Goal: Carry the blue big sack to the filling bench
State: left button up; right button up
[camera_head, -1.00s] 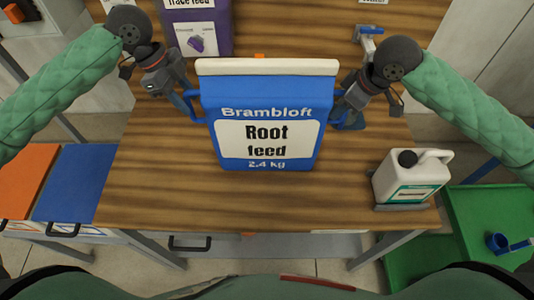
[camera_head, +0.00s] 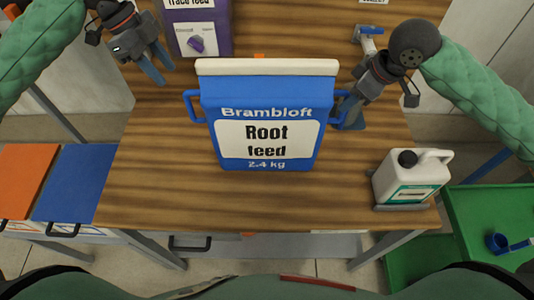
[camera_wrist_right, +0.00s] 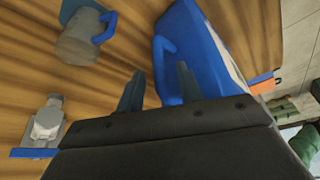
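The blue sack (camera_head: 266,115), labelled "Brambloft Root feed 2.4 kg" with a cream top band, stands on a wooden-topped bench (camera_head: 170,195). It has a blue loop handle on each side. My left gripper (camera_head: 157,62) is open and empty, above and left of the left handle (camera_head: 192,106), clear of the sack. My right gripper (camera_head: 352,112) is beside the right handle. In the right wrist view its two fingers (camera_wrist_right: 158,88) are apart, with the sack's blue handle (camera_wrist_right: 163,58) close by between or just beyond them. I cannot tell whether they touch it.
A white jerrycan (camera_head: 410,178) stands at the bench's right front corner. A purple "Trace feed" pack (camera_head: 197,28) stands behind the sack. A green trolley (camera_head: 485,225) is at right; orange (camera_head: 25,180) and blue (camera_head: 75,182) panels are at left.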

jog(key=v, duration=0.7)
jog(key=shift+r, duration=0.35)
jog(key=shift+s+d, duration=0.1)
jog(key=shift+d, duration=0.05)
